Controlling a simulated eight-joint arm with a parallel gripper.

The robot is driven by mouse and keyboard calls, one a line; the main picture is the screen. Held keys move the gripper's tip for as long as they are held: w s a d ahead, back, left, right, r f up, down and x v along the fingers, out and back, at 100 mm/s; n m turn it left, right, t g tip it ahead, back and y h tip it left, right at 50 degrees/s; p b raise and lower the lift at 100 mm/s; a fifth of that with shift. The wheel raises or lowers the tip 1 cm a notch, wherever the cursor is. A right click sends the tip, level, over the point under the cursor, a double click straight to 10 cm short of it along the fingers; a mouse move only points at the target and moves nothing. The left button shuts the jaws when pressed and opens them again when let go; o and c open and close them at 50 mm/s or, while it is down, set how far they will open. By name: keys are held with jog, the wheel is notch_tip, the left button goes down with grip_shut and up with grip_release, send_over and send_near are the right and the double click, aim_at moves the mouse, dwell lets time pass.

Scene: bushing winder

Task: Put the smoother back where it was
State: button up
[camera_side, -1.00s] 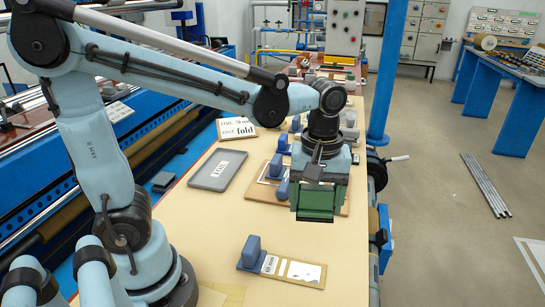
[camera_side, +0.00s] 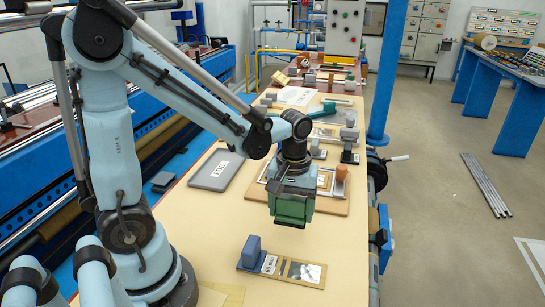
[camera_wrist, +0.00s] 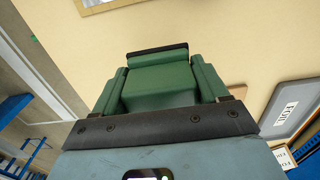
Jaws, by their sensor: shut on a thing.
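My gripper (camera_side: 291,215) points down over the beige table, in front of the wooden board. In the wrist view its green fingers (camera_wrist: 158,85) are closed on the sides of a green block with a dark far edge (camera_wrist: 158,52), which appears to be the smoother. The smoother (camera_side: 290,211) is mostly hidden by my fingers in the side view. It seems held above the table, with bare table around it.
A small board (camera_side: 297,270) with a blue block (camera_side: 251,250) lies nearer the camera. The wooden board (camera_side: 323,207) with a pale frame is behind my gripper. A grey FOIL tray (camera_side: 216,170) lies left. The table's right edge is close.

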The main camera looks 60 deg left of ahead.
aim_at(290, 220)
jog(key=shift+w+a+f, duration=0.15)
jog(key=shift+a+f, duration=0.2)
jog(key=shift+a, duration=0.05)
jog(key=shift+f, duration=1.9)
jog(key=shift+f, duration=0.2)
jog(key=o, duration=1)
jog(key=shift+r, duration=0.1)
